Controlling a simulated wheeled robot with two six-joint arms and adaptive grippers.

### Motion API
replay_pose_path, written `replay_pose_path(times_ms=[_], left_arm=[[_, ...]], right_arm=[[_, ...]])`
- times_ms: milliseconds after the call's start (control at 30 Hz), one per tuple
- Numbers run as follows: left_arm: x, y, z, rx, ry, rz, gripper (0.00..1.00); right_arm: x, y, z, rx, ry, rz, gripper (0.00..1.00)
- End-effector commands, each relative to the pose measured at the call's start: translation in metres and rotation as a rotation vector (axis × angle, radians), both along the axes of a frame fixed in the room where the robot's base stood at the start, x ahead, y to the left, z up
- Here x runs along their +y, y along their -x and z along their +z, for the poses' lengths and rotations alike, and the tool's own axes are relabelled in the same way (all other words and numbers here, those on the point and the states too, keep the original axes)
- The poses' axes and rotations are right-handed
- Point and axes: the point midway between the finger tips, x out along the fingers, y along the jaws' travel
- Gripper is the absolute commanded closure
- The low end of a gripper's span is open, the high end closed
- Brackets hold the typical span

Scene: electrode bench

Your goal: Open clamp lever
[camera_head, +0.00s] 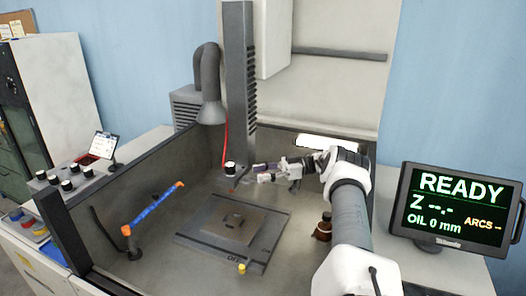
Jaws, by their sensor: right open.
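A black and white clamp head (230,168) hangs at the lower end of the dark vertical column, above the tank floor. Its lever is too small to make out clearly. My right gripper (259,172) comes in from the right. It is open, with its fingertips pointing left, just right of the clamp head. A small purple patch shows by the fingers; I cannot tell what part it is. Whether the fingers touch the clamp is not clear. My left gripper is not in view.
A square metal plate (210,222) on a dark base lies on the tank floor, with a yellow knob (241,268) at its front. A blue bar with orange ends (152,209) stands at left. A brown bottle (323,230) is beside my right arm. A monitor (456,208) reads READY.

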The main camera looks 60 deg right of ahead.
Motion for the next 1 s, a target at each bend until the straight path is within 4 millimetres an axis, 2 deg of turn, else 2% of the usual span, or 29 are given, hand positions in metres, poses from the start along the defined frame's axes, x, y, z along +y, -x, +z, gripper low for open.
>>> replay_pose_path(times_ms=[200,700,1000], left_arm=[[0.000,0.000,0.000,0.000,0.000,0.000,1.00],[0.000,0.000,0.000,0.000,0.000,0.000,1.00],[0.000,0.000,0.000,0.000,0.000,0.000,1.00]], right_arm=[[-0.001,0.000,0.027,-0.010,-0.004,-0.001,0.54],[-0.002,0.001,0.074,-0.006,-0.004,0.003,0.54],[-0.002,0.000,0.084,0.001,-0.003,0.004,0.54]])
